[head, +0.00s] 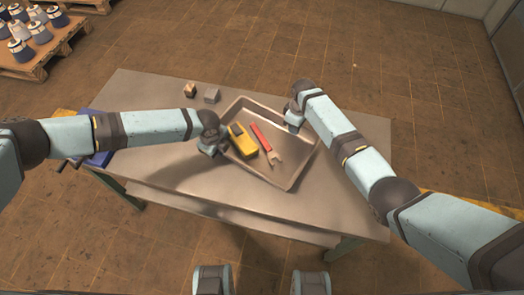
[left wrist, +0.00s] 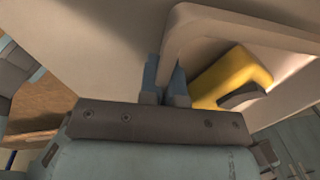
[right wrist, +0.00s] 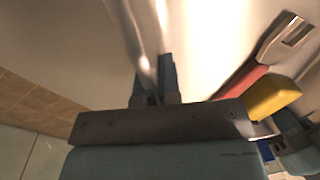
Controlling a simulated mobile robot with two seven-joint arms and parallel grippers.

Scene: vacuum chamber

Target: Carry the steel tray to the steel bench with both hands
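The steel tray (head: 292,172) is a shallow rectangular pan, over the right half of the steel-topped bench (head: 150,172). I cannot tell whether it touches the top. It holds a yellow device (head: 242,143) and a red-handled wrench (head: 262,138). My left gripper (head: 221,148) is at the tray's left rim; in the left wrist view its fingers (left wrist: 166,84) are on either side of the rim. My right gripper (head: 291,108) is at the opposite rim; in the right wrist view its fingers (right wrist: 155,85) straddle that rim.
Two small blocks, one brown (head: 190,90) and one grey (head: 212,96), sit on the bench behind the tray. A blue object (head: 97,157) is at the bench's left end, partly behind my left arm. Pallets with spools (head: 38,32) stand at the back left. The tiled floor behind is clear.

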